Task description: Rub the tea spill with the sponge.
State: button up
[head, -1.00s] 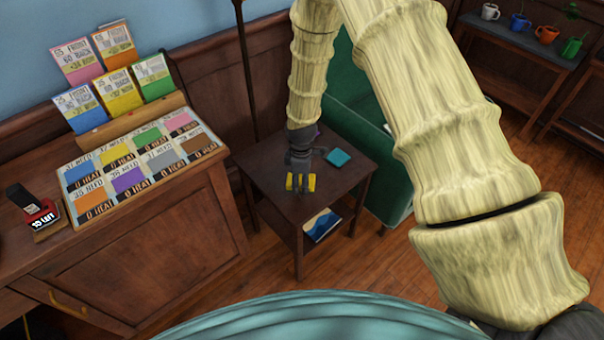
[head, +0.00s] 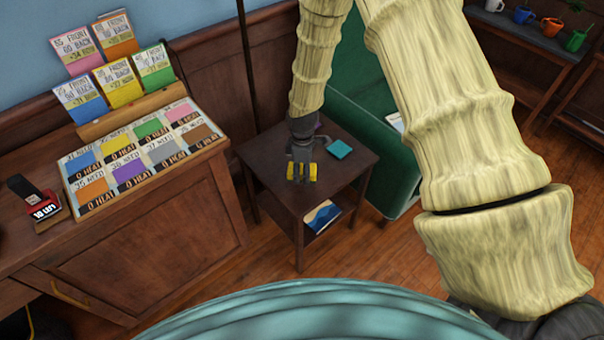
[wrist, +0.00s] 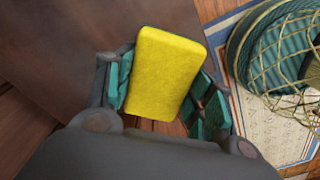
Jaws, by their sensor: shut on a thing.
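My gripper (head: 302,174) is shut on the yellow sponge (head: 313,172) over the dark wooden side table (head: 349,166). In the wrist view the sponge (wrist: 165,75) sits slightly tilted between the two teal-padded fingers, its broad face toward the camera. In the head view the gripper hides the middle of the sponge. I cannot tell whether the sponge touches the tabletop. I cannot make out the tea spill in either view; the gripper and sponge cover part of the tabletop.
A green armchair (head: 375,145) stands close at right. A wooden counter with cards (head: 140,155) stands at left.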

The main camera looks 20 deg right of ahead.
aim_at(300, 191)
jog(key=shift+f+b, duration=0.3)
jog(key=shift+b, duration=0.45)
